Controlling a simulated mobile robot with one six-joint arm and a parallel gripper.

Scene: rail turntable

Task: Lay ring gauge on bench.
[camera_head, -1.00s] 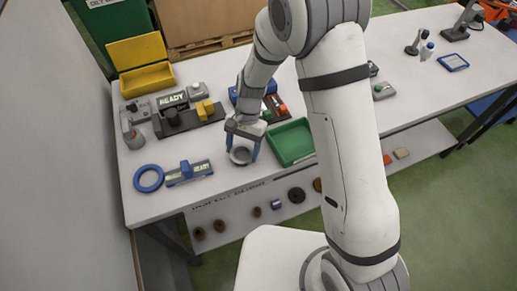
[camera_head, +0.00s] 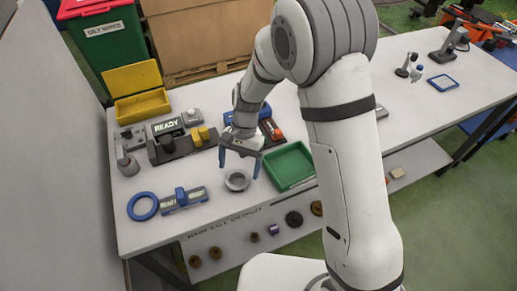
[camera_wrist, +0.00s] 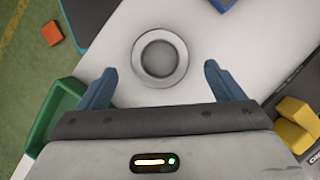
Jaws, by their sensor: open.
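The ring gauge (camera_head: 237,187) is a grey metal ring with a round hole. It lies flat on the white bench (camera_head: 222,216), left of the green tray. In the wrist view the ring gauge (camera_wrist: 160,75) sits ahead of and between my fingertips, touching neither. My gripper (camera_head: 239,168) has blue fingers spread wide and is empty just above and behind the ring. The fingers also show spread in the wrist view (camera_wrist: 158,88).
A green tray (camera_head: 313,180) stands close right of the ring. A blue ring (camera_head: 131,212) and a small blue-grey device marked READY (camera_head: 196,195) lie to the left. A fixture (camera_head: 165,154) and a yellow bin (camera_head: 169,101) stand farther back. Bare bench lies in front.

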